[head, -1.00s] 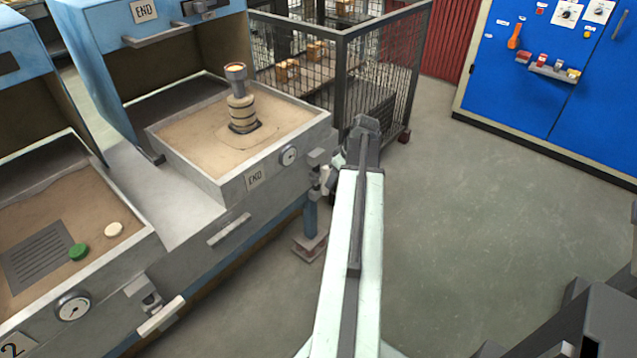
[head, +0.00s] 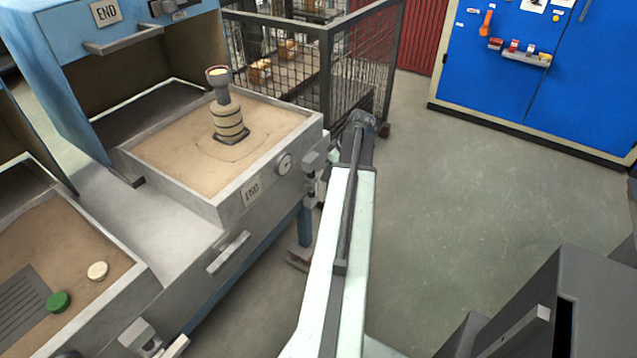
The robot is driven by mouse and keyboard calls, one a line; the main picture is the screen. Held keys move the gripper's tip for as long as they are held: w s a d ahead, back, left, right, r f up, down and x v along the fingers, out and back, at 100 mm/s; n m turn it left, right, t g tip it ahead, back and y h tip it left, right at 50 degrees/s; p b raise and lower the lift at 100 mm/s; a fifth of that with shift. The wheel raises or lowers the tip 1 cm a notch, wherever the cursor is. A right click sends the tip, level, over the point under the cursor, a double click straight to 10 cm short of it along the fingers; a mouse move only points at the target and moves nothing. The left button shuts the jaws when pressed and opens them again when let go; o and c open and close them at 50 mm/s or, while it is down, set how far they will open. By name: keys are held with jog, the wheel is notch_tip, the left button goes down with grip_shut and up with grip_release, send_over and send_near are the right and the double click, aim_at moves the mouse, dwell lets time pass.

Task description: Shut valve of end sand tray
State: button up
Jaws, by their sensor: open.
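The end sand tray (head: 215,140) stands at centre left, filled with tan sand and marked END on its front. A ringed stack with a cup on top (head: 225,105) stands in the sand. The tray's valve (head: 312,163) is a small grey fitting at its right front corner, right of the round gauge. Its lower part and handle are small and partly covered by my arm, so I cannot tell the handle's position. My gripper (head: 358,125) is at the dark far end of my arm, just right of the valve and apart from it. It is open and holds nothing visible; its fingertips are not clear.
A second sand tray (head: 140,290) with a green knob and a pale knob lies at lower left. A wire cage (head: 325,75) stands behind my gripper. A blue cabinet (head: 535,75) is at upper right. The grey floor (head: 470,190) between is clear.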

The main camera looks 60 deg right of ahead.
aim_at(322, 183)
jog(key=b+x, duration=0.6)
jog(key=x, duration=0.1)
jog(key=shift+w+a+f, duration=0.1)
jog(key=shift+w+f, duration=0.1)
jog(key=shift+f, duration=0.1)
jog(key=shift+r, duration=0.15)
grip_shut()
dwell(0.7)
